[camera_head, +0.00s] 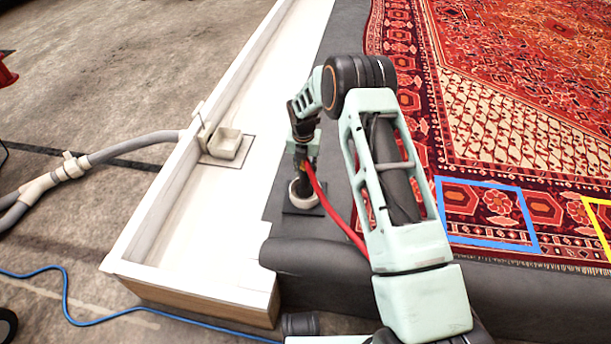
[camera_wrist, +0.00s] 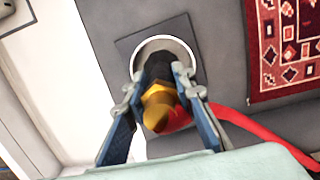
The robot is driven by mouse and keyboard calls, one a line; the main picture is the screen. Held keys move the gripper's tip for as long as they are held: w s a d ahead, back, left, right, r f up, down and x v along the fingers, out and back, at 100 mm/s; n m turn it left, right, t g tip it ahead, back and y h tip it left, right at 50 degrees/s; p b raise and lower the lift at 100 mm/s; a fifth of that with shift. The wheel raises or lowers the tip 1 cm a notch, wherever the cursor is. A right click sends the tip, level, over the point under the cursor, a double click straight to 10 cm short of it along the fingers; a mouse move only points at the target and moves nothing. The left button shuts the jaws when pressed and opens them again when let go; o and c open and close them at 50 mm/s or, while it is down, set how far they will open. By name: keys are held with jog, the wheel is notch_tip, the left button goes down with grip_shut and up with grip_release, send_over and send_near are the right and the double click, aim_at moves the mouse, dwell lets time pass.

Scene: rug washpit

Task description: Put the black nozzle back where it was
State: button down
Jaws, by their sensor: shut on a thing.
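The black nozzle (camera_wrist: 157,66) has a brass fitting (camera_wrist: 158,100) at its near end and a red hose (camera_wrist: 265,134) by it. My gripper (camera_wrist: 160,82) is shut on it, one finger on each side. In the head view my gripper (camera_head: 303,160) points down over the white ring holder (camera_head: 296,198). The ring also shows in the wrist view (camera_wrist: 187,50), on a dark square plate (camera_wrist: 127,44). The nozzle's black end lies within the ring's outline, roughly upright. How deep it sits is hidden.
The patterned red rug (camera_head: 530,75) lies right, with a blue frame (camera_head: 490,243) and part of a yellow one (camera_head: 600,225) on it. A white trough (camera_head: 175,225) with a small square cup (camera_head: 226,143) runs left. The red hose (camera_head: 340,220) trails beside my arm.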

jog(key=shift+f, duration=0.95)
jog(key=shift+f, duration=0.1)
jog(key=c, duration=1.6)
grip_release()
jog(key=r+p, duration=0.1)
jog(key=r, duration=0.3)
jog(key=s+r+p, duration=0.1)
jog(key=r, duration=0.3)
jog(key=r+p, duration=0.1)
jog(key=r, duration=0.3)
jog(key=shift+s+a, duration=0.15)
jog(key=shift+s, duration=0.1)
